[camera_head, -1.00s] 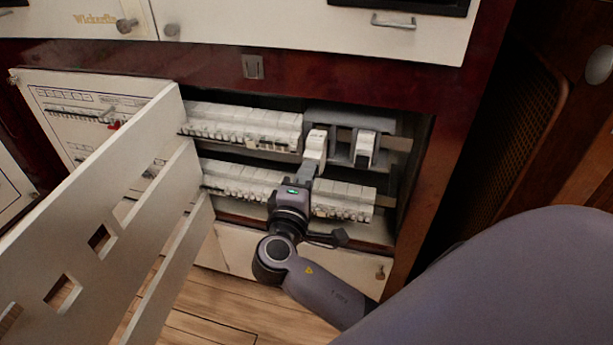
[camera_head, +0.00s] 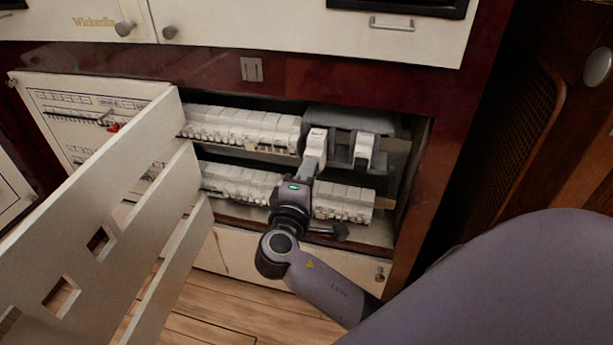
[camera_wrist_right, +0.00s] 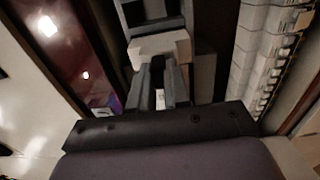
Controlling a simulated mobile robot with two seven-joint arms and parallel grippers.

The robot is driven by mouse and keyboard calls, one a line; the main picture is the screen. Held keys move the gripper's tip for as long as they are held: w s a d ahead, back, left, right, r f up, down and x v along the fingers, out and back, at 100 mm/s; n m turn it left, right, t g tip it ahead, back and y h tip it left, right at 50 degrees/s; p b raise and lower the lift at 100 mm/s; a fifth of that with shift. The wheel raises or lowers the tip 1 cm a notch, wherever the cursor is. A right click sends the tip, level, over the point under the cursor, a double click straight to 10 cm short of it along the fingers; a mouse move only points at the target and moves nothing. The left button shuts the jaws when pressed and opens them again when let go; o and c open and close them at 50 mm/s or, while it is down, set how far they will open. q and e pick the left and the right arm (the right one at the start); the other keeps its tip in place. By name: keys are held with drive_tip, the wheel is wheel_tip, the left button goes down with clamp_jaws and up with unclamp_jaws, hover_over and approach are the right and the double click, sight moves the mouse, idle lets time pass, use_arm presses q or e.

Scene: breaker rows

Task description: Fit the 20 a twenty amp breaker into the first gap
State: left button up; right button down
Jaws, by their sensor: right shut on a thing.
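My right gripper (camera_head: 309,170) is shut on a white breaker (camera_head: 316,142) in the head view. The breaker is at the upper row, just right of the row's last white breaker, where a first gap lies in front of the grey backing (camera_head: 340,118). In the right wrist view the fingers (camera_wrist_right: 163,85) grip the breaker (camera_wrist_right: 160,45), which covers part of the rail behind it. I cannot tell whether it is seated. The label on it is too small to read. My left gripper is not in view.
The upper row (camera_head: 240,128) of white breakers ends left of the held one. A single breaker (camera_head: 364,150) stands to its right. The lower row (camera_head: 345,200) runs beneath. An open slotted panel (camera_head: 120,215) stands at the left, and the cabinet's right edge (camera_head: 415,190) is close.

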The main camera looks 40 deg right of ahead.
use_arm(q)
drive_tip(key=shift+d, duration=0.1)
use_arm(e)
drive_tip(key=shift+w+d+r, duration=0.1)
drive_tip(key=shift+w+d, duration=0.35)
drive_tip(key=shift+d, duration=0.05)
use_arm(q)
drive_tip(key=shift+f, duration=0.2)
use_arm(e)
drive_tip(key=shift+x, duration=1.25)
drive_tip(key=c, duration=1)
unclamp_jaws()
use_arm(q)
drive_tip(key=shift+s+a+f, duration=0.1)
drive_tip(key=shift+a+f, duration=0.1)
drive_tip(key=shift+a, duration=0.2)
use_arm(e)
drive_tip(key=v, duration=0.7)
drive_tip(key=shift+s, duration=0.1)
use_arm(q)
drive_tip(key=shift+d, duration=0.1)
